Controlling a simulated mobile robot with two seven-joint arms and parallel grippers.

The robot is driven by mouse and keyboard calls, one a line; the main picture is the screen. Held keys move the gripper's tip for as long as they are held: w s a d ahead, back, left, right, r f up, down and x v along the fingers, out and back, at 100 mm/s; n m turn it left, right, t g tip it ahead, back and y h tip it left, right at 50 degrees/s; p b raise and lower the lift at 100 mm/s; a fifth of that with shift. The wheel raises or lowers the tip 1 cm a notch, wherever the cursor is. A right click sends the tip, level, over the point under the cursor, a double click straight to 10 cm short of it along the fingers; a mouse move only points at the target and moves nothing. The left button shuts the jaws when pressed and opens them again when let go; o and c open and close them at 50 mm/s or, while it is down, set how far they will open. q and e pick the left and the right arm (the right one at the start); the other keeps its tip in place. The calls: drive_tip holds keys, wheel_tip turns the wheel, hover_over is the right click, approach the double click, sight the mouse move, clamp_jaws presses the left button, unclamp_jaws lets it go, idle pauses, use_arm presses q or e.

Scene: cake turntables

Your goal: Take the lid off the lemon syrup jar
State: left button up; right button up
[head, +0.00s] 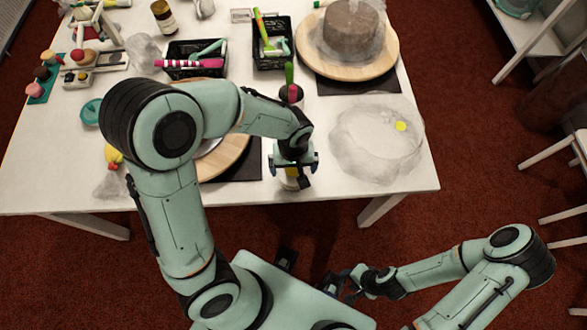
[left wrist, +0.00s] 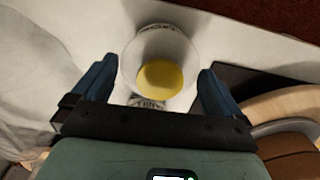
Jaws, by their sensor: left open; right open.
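The lemon syrup jar (head: 291,183) stands near the table's front edge, mostly hidden under my left gripper (head: 294,165) in the head view. In the left wrist view the jar (left wrist: 160,52) is a pale round vessel with yellow (left wrist: 160,80) showing inside its rim. It lies between and beyond the spread fingers of my left gripper (left wrist: 155,90), which is open; I cannot tell whether they touch it. I see no separate lid on the jar. My right gripper (head: 347,283) is open and empty, low in front of the table.
A cake (head: 351,28) stands on a wooden turntable (head: 387,55) behind. Black baskets (head: 179,72) hold tools. Another turntable (head: 232,162) is close left of the jar.

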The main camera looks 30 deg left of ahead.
use_arm(q)
drive_tip(key=c, duration=0.7)
drive_tip(key=shift+o, duration=0.2)
